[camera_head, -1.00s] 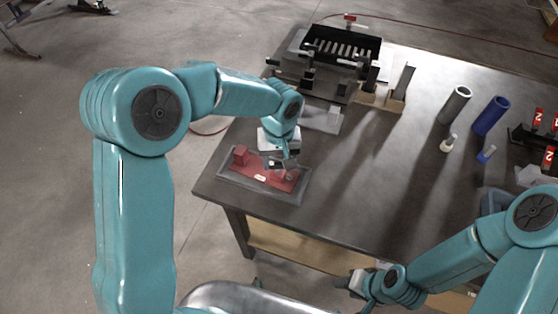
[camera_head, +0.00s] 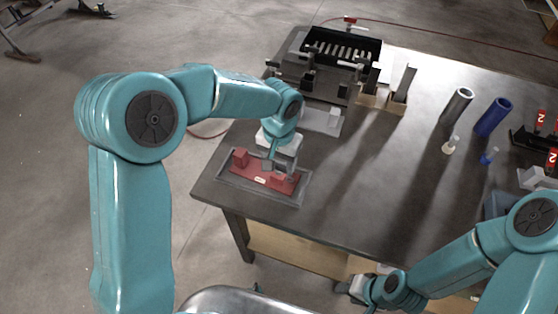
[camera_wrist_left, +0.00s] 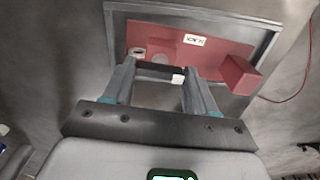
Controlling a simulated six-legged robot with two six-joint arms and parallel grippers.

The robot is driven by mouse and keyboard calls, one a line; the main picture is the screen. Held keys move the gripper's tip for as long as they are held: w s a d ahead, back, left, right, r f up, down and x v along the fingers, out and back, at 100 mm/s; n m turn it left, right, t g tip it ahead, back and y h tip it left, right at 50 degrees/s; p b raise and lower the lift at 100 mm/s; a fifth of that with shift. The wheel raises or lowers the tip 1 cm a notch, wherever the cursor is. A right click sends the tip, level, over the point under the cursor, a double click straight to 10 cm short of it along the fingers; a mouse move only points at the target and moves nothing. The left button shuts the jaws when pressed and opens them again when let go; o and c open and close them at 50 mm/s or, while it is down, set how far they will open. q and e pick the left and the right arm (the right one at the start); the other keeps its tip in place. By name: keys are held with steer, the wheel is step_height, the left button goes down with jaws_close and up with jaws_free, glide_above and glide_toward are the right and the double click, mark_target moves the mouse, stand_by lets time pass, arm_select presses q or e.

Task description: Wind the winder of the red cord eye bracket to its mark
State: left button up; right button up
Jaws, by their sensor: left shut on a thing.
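The red cord eye bracket (camera_head: 262,178) lies in a shallow grey tray (camera_head: 230,181) at the table's near left corner. My left gripper (camera_head: 270,166) is down over the bracket. In the left wrist view its fingers (camera_wrist_left: 158,78) close around a small dark part with a white tip, apparently the winder. The mark cannot be made out. My right gripper (camera_head: 352,285) is low, off the table's front edge, its jaws unclear.
A grey block on a plate (camera_head: 333,119) sits just behind the bracket. A black slotted rack (camera_head: 342,46) stands at the back. Grey and blue tubes (camera_head: 492,117) stand to the right. The table's middle is clear.

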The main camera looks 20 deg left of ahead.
mark_target(279, 166)
arm_select(q)
steer(key=o, duration=1.1)
steer(key=shift+c, duration=0.2)
step_height(279, 166, up, 16)
steer(key=shift+r, duration=0.2)
steer(key=shift+s, duration=0.1)
